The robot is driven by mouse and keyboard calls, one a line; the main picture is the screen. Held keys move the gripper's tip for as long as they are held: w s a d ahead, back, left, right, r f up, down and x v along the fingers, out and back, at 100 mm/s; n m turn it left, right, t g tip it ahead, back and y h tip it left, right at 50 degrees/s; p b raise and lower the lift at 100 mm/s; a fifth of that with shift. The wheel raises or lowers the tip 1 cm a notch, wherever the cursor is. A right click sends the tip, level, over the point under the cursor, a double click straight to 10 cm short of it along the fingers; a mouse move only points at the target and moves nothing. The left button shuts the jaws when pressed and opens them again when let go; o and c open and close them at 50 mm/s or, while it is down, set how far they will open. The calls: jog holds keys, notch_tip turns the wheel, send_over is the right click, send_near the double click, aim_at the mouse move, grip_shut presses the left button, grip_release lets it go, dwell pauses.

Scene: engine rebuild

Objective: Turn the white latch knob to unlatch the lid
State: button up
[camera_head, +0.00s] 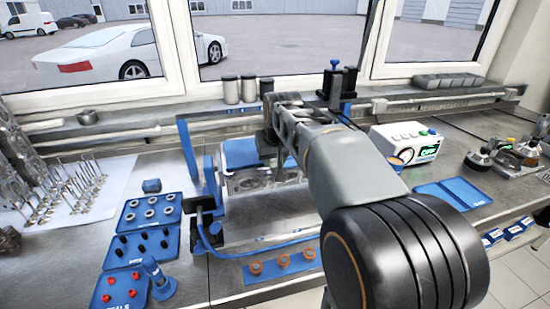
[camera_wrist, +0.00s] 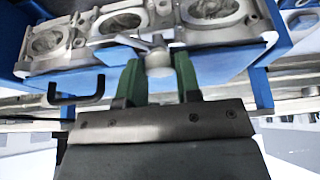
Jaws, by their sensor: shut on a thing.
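The white latch knob (camera_wrist: 158,60) shows in the wrist view, at the front edge of a blue-framed fixture, with a light metal lever on top of it. My gripper (camera_wrist: 159,75) has its two green fingers on either side of the knob and is shut on it. The fixture holds a grey metal engine part (camera_wrist: 120,24) with round bores. A black handle (camera_wrist: 76,98) is on the fixture's blue front, left of my fingers. In the head view the blue-framed fixture (camera_head: 211,180) stands on the bench; my arm hides the knob and fingertips there. Which part is the lid is unclear.
Blue parts trays (camera_head: 125,252) lie to the left, and a blue strip with orange-brown pieces (camera_head: 283,262) lies in front. A white device with a display (camera_head: 405,140) and a blue tray (camera_head: 452,195) are to the right. Valves (camera_head: 78,185) stand at far left.

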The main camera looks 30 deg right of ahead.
jog(key=m+h, duration=0.1)
jog(key=m, duration=0.3)
jog(key=shift+a+g+h, duration=0.15)
jog(key=shift+g+h, duration=0.25)
jog(key=m+g+h, duration=0.1)
jog(key=m, duration=0.3)
jog(key=shift+w+m, duration=0.1)
jog(key=shift+m, duration=0.5)
jog(key=o, duration=0.9)
jog(key=v, duration=1.3)
jog(key=shift+a+r+p, duration=0.3)
jog(key=shift+r+p, duration=0.05)
jog(key=shift+p, duration=0.1)
jog(key=shift+w, duration=0.15)
